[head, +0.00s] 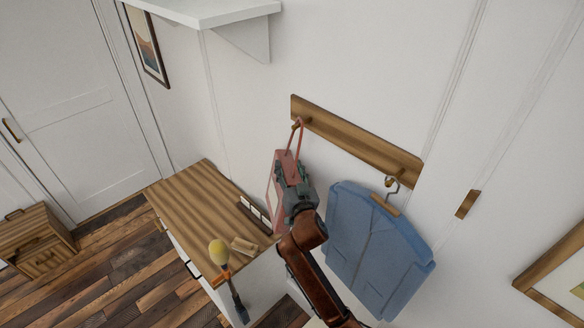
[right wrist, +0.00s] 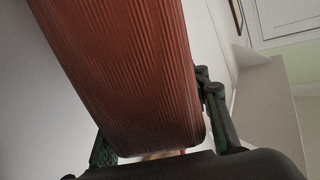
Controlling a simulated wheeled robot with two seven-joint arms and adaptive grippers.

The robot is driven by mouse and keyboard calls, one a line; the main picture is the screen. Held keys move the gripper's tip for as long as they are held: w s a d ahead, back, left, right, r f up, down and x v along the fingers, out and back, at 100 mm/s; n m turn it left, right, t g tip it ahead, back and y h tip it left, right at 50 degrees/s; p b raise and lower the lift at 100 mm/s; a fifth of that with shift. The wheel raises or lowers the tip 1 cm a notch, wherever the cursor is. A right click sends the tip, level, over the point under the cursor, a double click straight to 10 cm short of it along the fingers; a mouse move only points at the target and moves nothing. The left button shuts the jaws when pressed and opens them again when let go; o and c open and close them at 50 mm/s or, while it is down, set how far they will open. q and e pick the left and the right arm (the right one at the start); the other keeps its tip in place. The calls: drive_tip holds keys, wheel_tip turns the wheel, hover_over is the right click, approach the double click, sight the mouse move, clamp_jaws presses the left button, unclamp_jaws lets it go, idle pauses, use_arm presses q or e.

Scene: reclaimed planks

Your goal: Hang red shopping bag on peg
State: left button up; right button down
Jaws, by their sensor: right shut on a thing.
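The red shopping bag (head: 280,165) is upright in front of the wall below the wooden peg rail (head: 350,138). Its red handle rises to the left peg (head: 296,124) and its top meets the peg there; I cannot tell for sure whether the peg bears it. My right gripper (head: 292,180) is shut on the bag's body and hides part of it. In the right wrist view the ribbed red side of the bag (right wrist: 125,70) fills the space between the fingers. My left gripper is not in view.
A blue jacket (head: 375,250) hangs from the right peg, close beside my right arm. A wooden-topped dresser (head: 185,195) stands below left, with a yellow-headed object (head: 218,251) at its front edge. A white shelf (head: 205,10) juts out above left.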

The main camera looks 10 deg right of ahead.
drive_tip(key=shift+r, duration=0.1)
drive_tip(key=c, duration=1)
unclamp_jaws()
drive_tip(key=shift+c, duration=0.2)
